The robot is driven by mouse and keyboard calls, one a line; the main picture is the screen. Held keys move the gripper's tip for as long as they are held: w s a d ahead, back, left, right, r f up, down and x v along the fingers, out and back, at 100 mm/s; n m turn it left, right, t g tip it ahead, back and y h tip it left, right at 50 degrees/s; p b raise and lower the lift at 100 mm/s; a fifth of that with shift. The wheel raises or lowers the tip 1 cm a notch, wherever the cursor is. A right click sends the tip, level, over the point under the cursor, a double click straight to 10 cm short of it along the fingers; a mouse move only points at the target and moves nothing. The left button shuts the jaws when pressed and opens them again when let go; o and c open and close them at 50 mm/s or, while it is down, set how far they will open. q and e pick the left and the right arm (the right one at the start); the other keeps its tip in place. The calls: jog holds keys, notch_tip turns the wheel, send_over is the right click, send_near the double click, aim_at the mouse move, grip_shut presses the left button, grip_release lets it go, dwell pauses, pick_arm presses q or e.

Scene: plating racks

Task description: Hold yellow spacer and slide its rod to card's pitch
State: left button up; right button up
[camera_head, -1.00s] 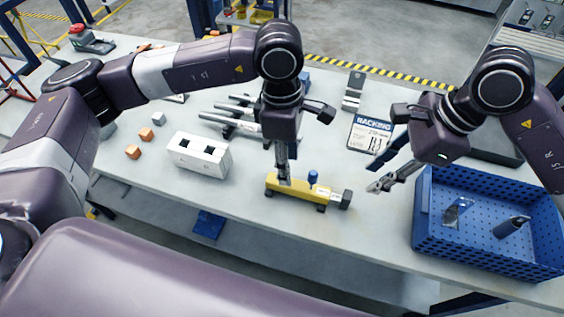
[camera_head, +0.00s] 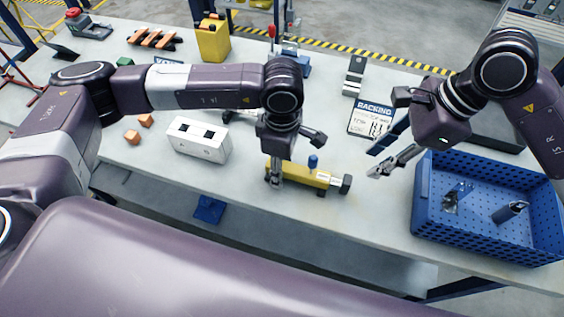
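The yellow spacer (camera_head: 309,176) lies on the table near its front edge, with a blue knob (camera_head: 313,161) on top and a dark block (camera_head: 346,184) at the right end of its rod. My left gripper (camera_head: 276,182) points down at the spacer's left part; its fingers overlap the body, and I cannot tell whether they are closed on it. My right gripper (camera_head: 378,171) is in the air to the right of the rod's end, apart from it, with its fingers close together. The card (camera_head: 371,119) headed "RACKING" stands behind, its small print unreadable.
A blue perforated crate (camera_head: 425,208) with a few items stands at the right. A white block with square holes (camera_head: 199,140) and orange cubes (camera_head: 132,137) lie at the left. A yellow container (camera_head: 213,40) stands at the back. A blue piece (camera_head: 209,210) lies below the table.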

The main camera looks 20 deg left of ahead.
pick_arm(q)
grip_shut()
dwell(0.8)
